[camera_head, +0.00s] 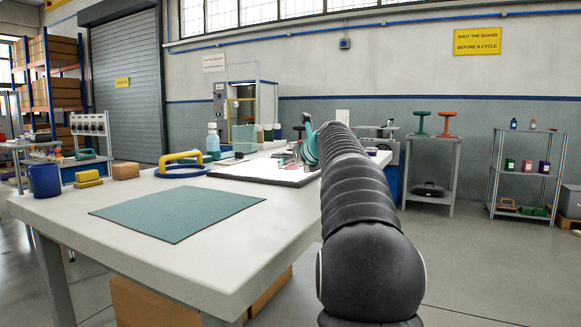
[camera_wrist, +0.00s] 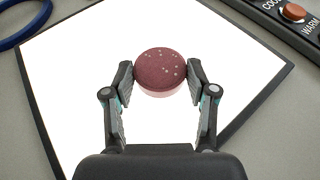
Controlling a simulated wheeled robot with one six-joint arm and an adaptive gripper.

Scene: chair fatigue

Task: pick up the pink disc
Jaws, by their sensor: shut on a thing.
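The pink disc (camera_wrist: 160,70) is round, with a dusky red-pink speckled top and a paler pink side. In the wrist view it sits between the fingertips of my gripper (camera_wrist: 160,78), which is shut on it. Behind it is a bright white panel with a dark frame (camera_wrist: 75,75); I cannot tell whether the disc touches the panel. In the head view the panel (camera_head: 262,172) lies on the white table, and my arm reaches over its right side. The disc is not clearly visible there.
On the table (camera_head: 190,262) are a teal mat (camera_head: 180,212), a blue ring (camera_head: 182,172), a yellow handle (camera_head: 180,156), a blue cup (camera_head: 44,181) and a bottle (camera_head: 212,140). A control box with a red-brown button (camera_wrist: 293,12) stands beyond the panel's upper right.

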